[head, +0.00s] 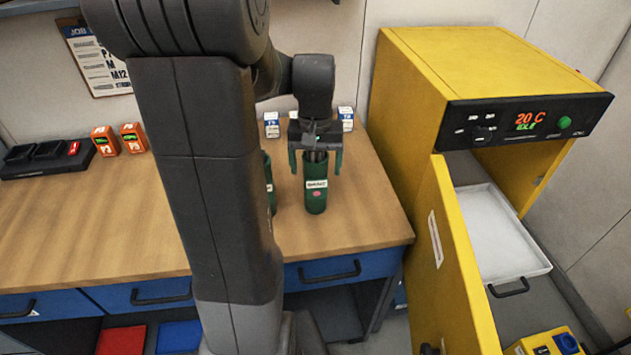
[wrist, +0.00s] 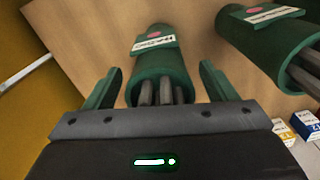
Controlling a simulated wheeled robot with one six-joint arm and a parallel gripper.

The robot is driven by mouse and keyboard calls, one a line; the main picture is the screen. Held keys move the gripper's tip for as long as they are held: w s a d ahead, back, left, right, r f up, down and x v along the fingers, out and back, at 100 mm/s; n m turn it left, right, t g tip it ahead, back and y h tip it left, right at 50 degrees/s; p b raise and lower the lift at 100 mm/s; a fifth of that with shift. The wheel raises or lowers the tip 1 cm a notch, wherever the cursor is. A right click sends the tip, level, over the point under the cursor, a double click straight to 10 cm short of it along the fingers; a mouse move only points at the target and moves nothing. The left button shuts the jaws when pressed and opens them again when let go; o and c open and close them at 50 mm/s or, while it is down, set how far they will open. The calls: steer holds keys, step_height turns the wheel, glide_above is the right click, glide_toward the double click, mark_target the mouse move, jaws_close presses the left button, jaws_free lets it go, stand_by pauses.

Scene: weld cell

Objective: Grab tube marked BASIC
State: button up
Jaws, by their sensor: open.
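A green tube (head: 316,195) stands upright on the wooden bench, with a white label and a pink dot. The label's word is too small to read surely. Grey rod ends show in its open top. My gripper (head: 316,163) is open above it, one finger on each side of its upper part. In the wrist view the tube (wrist: 160,62) lies between the spread fingers, with no clear contact. A second green tube (head: 268,182) stands to the left, mostly hidden by my arm. It shows at the right in the wrist view (wrist: 262,42), its label unreadable.
Small blue-and-white boxes (head: 271,125) stand behind the tubes. Orange boxes (head: 105,141) and a black tray (head: 45,160) are at the bench's left. A yellow oven (head: 470,65) with an open door (head: 450,250) stands right of the bench (head: 365,215). The bench's front right is clear.

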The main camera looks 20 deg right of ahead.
jaws_close()
steer(key=shift+r, duration=0.1)
